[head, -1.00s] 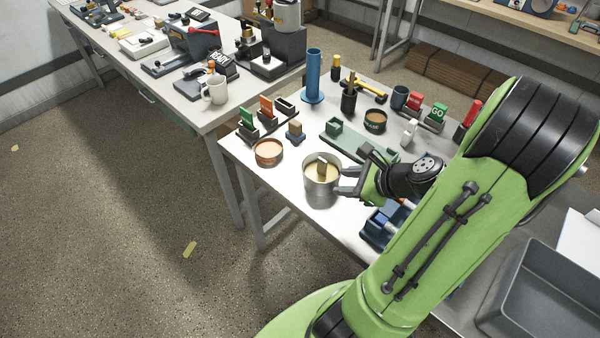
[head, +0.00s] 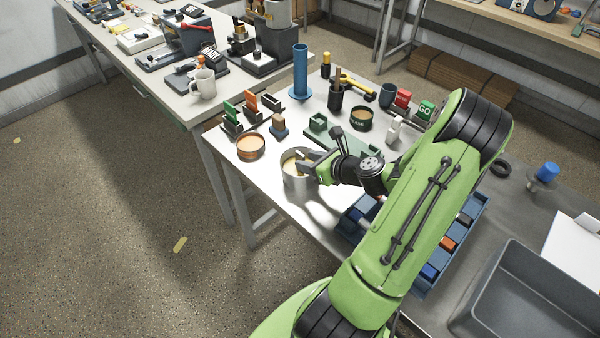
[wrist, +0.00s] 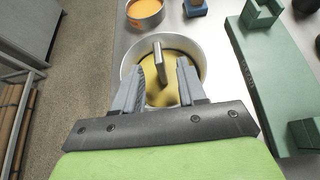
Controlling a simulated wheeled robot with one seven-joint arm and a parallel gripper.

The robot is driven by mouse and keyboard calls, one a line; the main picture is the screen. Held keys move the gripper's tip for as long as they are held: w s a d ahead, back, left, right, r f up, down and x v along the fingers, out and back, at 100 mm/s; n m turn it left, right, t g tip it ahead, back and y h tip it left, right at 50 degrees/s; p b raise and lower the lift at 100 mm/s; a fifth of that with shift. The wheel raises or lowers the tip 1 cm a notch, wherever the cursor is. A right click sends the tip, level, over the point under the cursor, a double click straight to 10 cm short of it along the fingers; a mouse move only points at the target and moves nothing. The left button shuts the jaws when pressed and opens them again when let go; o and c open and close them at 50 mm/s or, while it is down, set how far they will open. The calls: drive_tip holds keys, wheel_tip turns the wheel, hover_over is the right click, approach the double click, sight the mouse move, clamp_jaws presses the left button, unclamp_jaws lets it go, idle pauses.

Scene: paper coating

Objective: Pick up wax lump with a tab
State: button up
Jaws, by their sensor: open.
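The wax lump (wrist: 160,95) is a yellow mass inside a round metal pot (head: 296,184). A grey upright tab (wrist: 158,54) stands up from it. In the wrist view, my gripper (wrist: 161,70) is open over the pot, with one finger on each side of the tab and a gap on both sides. In the head view, my gripper (head: 306,166) is at the pot's right side and hides part of its opening. I cannot tell how deep the fingertips are inside the rim.
An orange-filled round dish (head: 251,147) stands left of the pot. A green fixture (head: 350,138) lies behind my gripper. A blue compartment tray (head: 474,215) is to the right, partly behind my arm. A tall blue cylinder (head: 300,72) stands at the back.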

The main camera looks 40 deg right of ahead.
sight(289, 166)
drive_tip(key=x, duration=0.4)
drive_tip(key=shift+w+f+b, duration=0.25)
drive_tip(key=shift+b, duration=0.15)
drive_tip(key=shift+s, duration=0.1)
drive_tip(key=shift+c, duration=0.6)
drive_tip(key=shift+r, duration=0.1)
clamp_jaws()
